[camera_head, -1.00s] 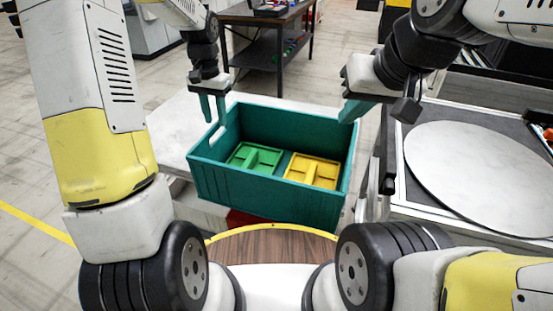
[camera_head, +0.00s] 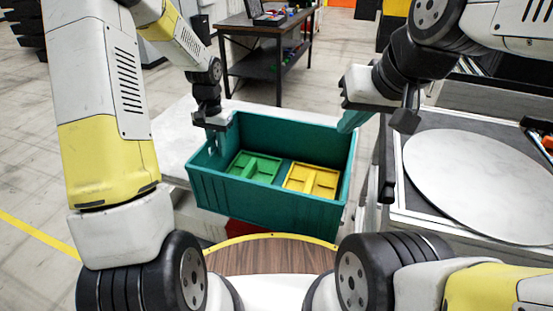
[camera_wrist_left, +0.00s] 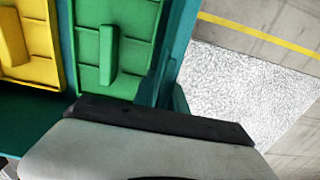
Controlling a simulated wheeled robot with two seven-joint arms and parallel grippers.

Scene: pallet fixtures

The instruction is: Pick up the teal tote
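The teal tote (camera_head: 262,198) stands upright on a pale speckled surface in front of me. It holds a green divided tray (camera_head: 254,168) and a yellow divided tray (camera_head: 312,180); both also show in the left wrist view. My left gripper (camera_head: 216,147) is low at the tote's left wall, its teal fingers apart on either side of the rim. In the left wrist view the fingers (camera_wrist_left: 168,92) show a gap at the wall. My right gripper (camera_head: 349,121) is at the tote's back right corner, seen from the side; its finger gap and any contact are hidden.
A pale round disc (camera_head: 480,180) lies on a grey-topped stand to the right, close beside the tote. A dark workbench (camera_head: 265,30) stands behind. A wood-topped surface with a yellow edge (camera_head: 270,255) is in front of the tote. Open floor is at left.

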